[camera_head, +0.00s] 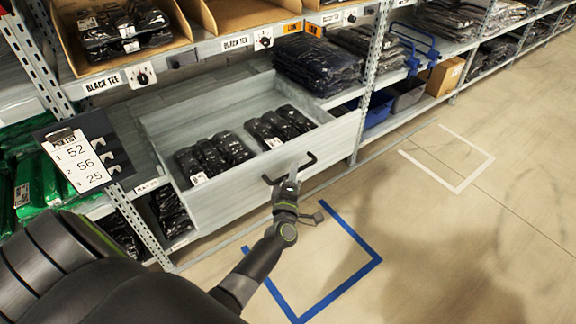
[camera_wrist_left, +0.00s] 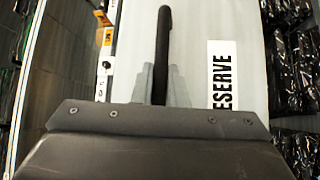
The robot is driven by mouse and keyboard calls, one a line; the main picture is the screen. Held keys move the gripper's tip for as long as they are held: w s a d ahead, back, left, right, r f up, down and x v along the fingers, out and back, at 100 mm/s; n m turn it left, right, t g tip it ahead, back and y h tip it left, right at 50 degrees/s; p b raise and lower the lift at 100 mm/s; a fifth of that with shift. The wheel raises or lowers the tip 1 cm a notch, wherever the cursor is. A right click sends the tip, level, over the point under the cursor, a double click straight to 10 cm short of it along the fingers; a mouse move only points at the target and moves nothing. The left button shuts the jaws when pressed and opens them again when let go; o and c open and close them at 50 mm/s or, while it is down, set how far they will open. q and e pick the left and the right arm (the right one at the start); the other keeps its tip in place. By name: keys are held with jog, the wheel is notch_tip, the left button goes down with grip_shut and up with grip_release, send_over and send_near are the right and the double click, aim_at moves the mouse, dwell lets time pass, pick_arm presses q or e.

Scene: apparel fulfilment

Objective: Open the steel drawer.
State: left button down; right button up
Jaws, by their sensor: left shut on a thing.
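The steel drawer (camera_head: 262,182) is pulled out from the shelf in the head view. Several dark wrapped garments (camera_head: 212,157) lie inside it in two groups. Its black bar handle (camera_head: 309,160) is on the front panel. My left gripper (camera_head: 288,180) is shut on the handle. In the left wrist view the two grey fingers (camera_wrist_left: 160,84) stand on either side of the black handle (camera_wrist_left: 164,40), against the pale drawer front (camera_wrist_left: 200,30) with a RESERVE label (camera_wrist_left: 222,75). My right gripper is not in view.
A pick-list clipboard (camera_head: 82,158) hangs on the left. A shelf upright (camera_head: 369,80) stands right of the drawer. Blue tape (camera_head: 352,233) and white tape (camera_head: 455,187) mark the floor. The floor on the right is clear.

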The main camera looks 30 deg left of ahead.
pick_arm(q)
jog(key=d, duration=0.1)
jog(key=s+d, duration=0.1)
jog(key=d, duration=0.2)
jog(key=shift+s, duration=0.3)
jog(key=shift+s+d, duration=0.35)
jog(key=shift+d, duration=0.4)
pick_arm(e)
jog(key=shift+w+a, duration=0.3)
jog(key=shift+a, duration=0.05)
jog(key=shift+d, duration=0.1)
pick_arm(q)
jog(key=c, duration=1.5)
grip_release()
jog(key=shift+o, duration=0.2)
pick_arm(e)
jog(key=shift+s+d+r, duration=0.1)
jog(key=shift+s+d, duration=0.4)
